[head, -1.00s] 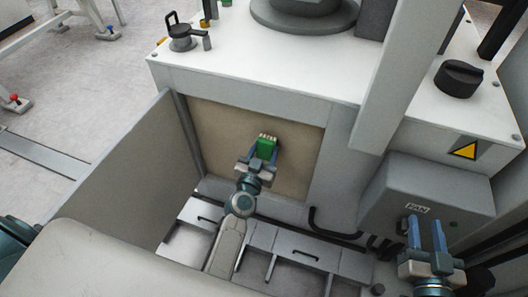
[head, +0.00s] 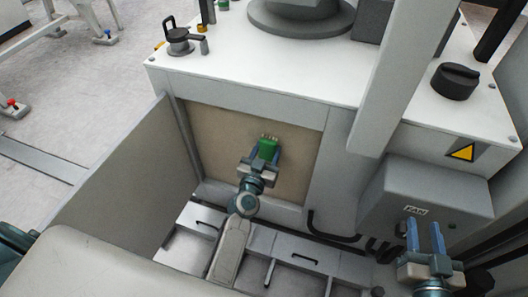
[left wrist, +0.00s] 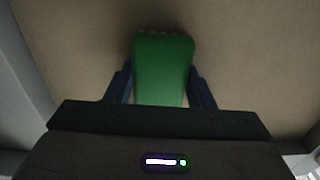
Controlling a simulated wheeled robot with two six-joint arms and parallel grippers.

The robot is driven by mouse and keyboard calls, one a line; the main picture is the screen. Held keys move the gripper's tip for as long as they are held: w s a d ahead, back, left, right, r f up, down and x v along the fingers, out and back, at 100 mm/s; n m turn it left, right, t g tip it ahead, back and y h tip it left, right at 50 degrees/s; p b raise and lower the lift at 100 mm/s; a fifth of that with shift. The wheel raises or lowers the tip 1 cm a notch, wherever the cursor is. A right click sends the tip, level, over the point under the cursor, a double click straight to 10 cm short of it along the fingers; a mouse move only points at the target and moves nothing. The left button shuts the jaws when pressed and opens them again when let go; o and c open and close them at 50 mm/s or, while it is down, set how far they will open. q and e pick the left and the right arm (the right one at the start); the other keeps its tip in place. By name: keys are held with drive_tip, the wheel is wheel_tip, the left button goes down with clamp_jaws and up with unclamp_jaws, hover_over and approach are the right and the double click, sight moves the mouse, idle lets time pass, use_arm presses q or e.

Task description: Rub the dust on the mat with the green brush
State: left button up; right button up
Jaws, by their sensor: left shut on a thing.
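The green brush (head: 267,149) is held between the blue fingers of my left gripper (head: 264,156), its pale bristles toward the tan mat panel. The brush also shows in the left wrist view (left wrist: 163,68), with a finger on either side. The mat (head: 222,131) is a tan upright panel set in the front of the white machine. I cannot tell whether the bristles touch it. No separate dust patch can be made out on it. My right gripper (head: 425,236) is empty, its fingers apart, in front of the grey fan box at the lower right.
A grey open door panel (head: 115,180) stands left of the mat. The fan box (head: 425,200) and black hoses are at the right. Metal drawers with handles (head: 295,256) lie below. A white post (head: 400,75) rises right of the mat.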

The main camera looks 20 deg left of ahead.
use_arm(q)
drive_tip(key=shift+s+d+b, duration=0.15)
drive_tip(key=shift+d+b, duration=0.55)
drive_tip(key=shift+d, duration=1)
drive_tip(key=shift+w+a+r+p, duration=0.15)
drive_tip(key=shift+a+p, duration=0.1)
drive_tip(key=shift+a, duration=0.2)
drive_tip(key=shift+w+a+f+p, duration=0.1)
drive_tip(key=shift+a+p, duration=0.1)
drive_tip(key=shift+a, duration=0.2)
drive_tip(key=shift+a+r, duration=0.25)
drive_tip(key=shift+a, duration=1)
